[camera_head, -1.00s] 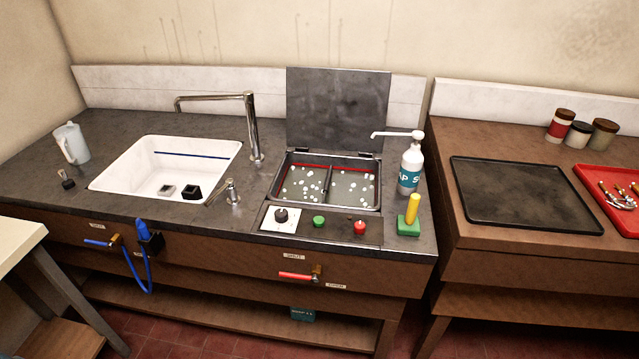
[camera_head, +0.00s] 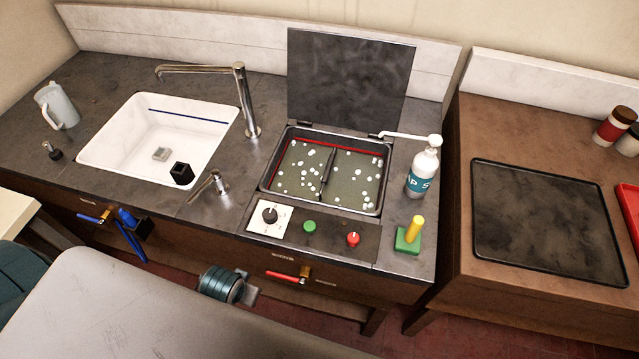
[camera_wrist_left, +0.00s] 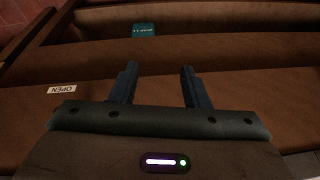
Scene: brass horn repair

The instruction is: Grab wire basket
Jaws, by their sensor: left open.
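A metal tank (camera_head: 384,205) is set into the dark counter, with its lid (camera_head: 350,82) standing open behind it. The tank holds greenish liquid with many white specks. A dark bar (camera_head: 327,172) runs front to back across its middle. It may be part of the wire basket; I cannot make out any mesh. My left gripper (camera_wrist_left: 159,70) shows in the left wrist view, open and empty, in front of the brown wooden cabinet below the counter. Its fingers are not clearly visible in the head view. My right gripper is not in view.
A pump bottle (camera_head: 422,172) and a green block with a yellow handle (camera_head: 408,236) stand right of the tank. Control knobs (camera_head: 270,215) are in front. A white sink (camera_head: 105,150) with a tall faucet (camera_head: 240,95) is left. A black tray (camera_head: 545,222) lies right.

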